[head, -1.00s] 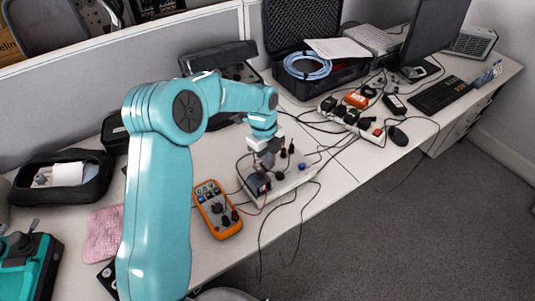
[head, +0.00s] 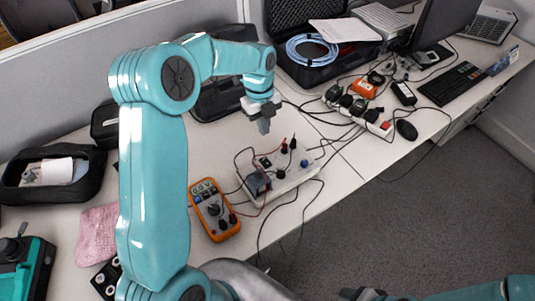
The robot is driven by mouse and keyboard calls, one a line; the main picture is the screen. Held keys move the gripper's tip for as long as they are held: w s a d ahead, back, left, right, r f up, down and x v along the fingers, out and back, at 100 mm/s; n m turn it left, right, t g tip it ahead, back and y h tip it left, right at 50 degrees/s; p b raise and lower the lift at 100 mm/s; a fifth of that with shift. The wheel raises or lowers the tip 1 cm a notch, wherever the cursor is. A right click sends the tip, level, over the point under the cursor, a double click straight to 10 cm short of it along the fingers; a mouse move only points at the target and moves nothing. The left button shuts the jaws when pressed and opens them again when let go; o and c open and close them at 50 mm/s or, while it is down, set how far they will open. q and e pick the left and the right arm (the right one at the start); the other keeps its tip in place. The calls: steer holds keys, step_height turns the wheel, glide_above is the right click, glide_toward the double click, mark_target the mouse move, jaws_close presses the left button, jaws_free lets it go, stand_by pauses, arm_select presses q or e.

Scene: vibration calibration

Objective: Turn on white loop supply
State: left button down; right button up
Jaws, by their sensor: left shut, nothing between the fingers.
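The white loop supply (head: 283,187) is a low white box on the desk in the middle of the head view. It carries a dark meter (head: 257,183), red and black terminals, a blue knob (head: 304,163) and a small black switch-like part (head: 264,162) at its back left. I cannot tell that part's position. My left gripper (head: 264,127) is shut and empty, above and behind the supply, apart from it. Part of my right arm shows at the lower right, and its dark gripper end (head: 360,294) is at the bottom edge, too cut off to read.
An orange multimeter (head: 214,209) lies just left of the supply, with leads running between them. A power strip (head: 358,115) with several plugs, a mouse (head: 406,129) and a keyboard (head: 451,84) are to the right. Loose cables hang over the desk's front edge.

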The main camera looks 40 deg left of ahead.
arm_select(q)
steer(key=p, duration=0.3)
glide_toward(268, 164)
steer(key=f, duration=0.5)
steer(key=shift+s+d+f, duration=0.2)
steer(key=shift+f, duration=0.6)
steer(key=shift+w+f, duration=0.1)
steer(key=shift+f, duration=0.05)
